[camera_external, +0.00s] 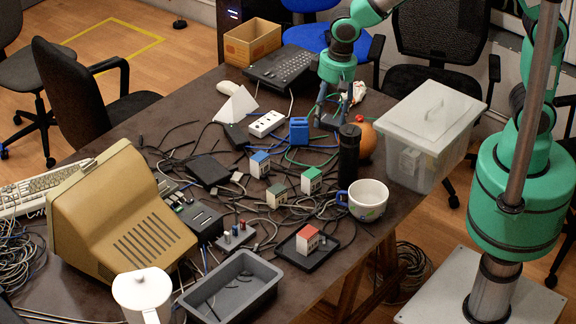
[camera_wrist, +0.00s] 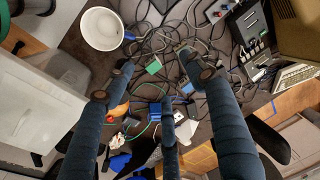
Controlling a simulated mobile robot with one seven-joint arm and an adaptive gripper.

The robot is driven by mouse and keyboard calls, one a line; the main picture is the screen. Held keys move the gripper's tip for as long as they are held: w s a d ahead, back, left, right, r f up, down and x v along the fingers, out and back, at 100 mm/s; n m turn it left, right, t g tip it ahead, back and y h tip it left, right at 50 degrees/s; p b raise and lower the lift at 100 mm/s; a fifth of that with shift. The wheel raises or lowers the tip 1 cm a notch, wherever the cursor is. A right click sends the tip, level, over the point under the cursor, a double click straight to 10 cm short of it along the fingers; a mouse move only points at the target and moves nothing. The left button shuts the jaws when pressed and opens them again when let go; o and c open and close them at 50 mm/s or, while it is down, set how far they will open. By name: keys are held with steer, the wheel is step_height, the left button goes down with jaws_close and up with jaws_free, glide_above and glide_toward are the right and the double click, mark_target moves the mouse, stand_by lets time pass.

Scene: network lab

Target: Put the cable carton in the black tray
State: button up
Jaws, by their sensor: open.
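My gripper (camera_external: 333,118) is open and empty above the far right part of the table, near the blue box (camera_external: 299,130). Its dark fingers are spread in the wrist view (camera_wrist: 160,74), with a green-topped block between and below them. Several small pale cartons with coloured tops lie on the table: blue-topped (camera_external: 260,164), green-topped (camera_external: 311,180), dull green-topped (camera_external: 276,195) and red-topped (camera_external: 307,239). I cannot tell which one is the cable carton. The flat black tray (camera_external: 326,252) lies at the front right, with the red-topped carton on it.
A white mug (camera_external: 366,200), a black cylinder (camera_external: 348,155) and an orange ball (camera_external: 367,141) stand at the right. A lidded clear bin (camera_external: 430,120) is beyond them. A grey bin (camera_external: 230,290) and old monitor (camera_external: 125,215) are at the front left. Tangled cables cover the middle.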

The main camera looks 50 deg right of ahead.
steer(key=s+d+r+t, duration=0.1)
steer(key=s+d+r, duration=0.2)
steer(key=d+r, duration=0.45)
steer(key=s+d+r+t, duration=0.1)
steer(key=s+d+r, duration=0.35)
steer(key=d, duration=0.55)
steer(key=s+d+r+t, duration=0.1)
steer(key=s+d+r, duration=0.1)
steer(key=d+r, duration=0.55)
steer(key=s+d+t+h, duration=0.1)
steer(key=s+d, duration=0.8)
steer(key=shift+s+d+r, duration=0.15)
steer(key=shift+s+d, duration=0.1)
steer(key=shift+s, duration=0.1)
steer(key=shift+f+b, duration=0.65)
